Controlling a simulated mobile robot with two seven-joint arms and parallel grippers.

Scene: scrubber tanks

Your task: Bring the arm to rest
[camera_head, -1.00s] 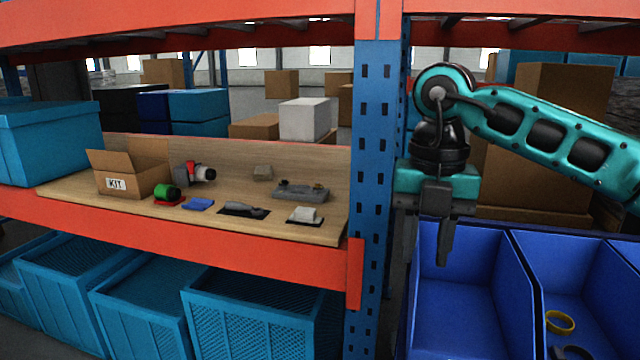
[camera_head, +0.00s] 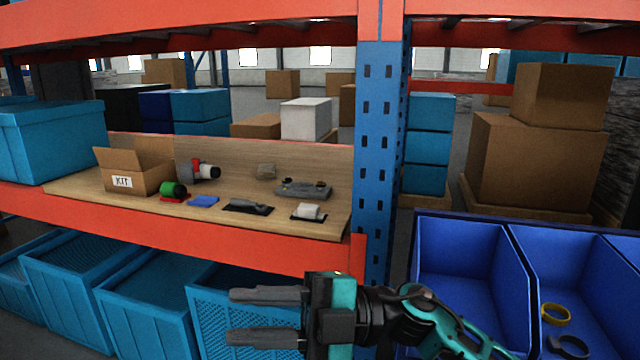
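My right gripper (camera_head: 232,316) is low in the head view, in front of the shelf's lower level. Its teal and black arm comes in from the bottom right. Its two grey fingers point left, spread apart with nothing between them, so it is open and empty. The lower crates show behind the fingers. My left gripper is not in view.
Blue bins (camera_head: 465,270) at right hold a yellow ring (camera_head: 555,314).

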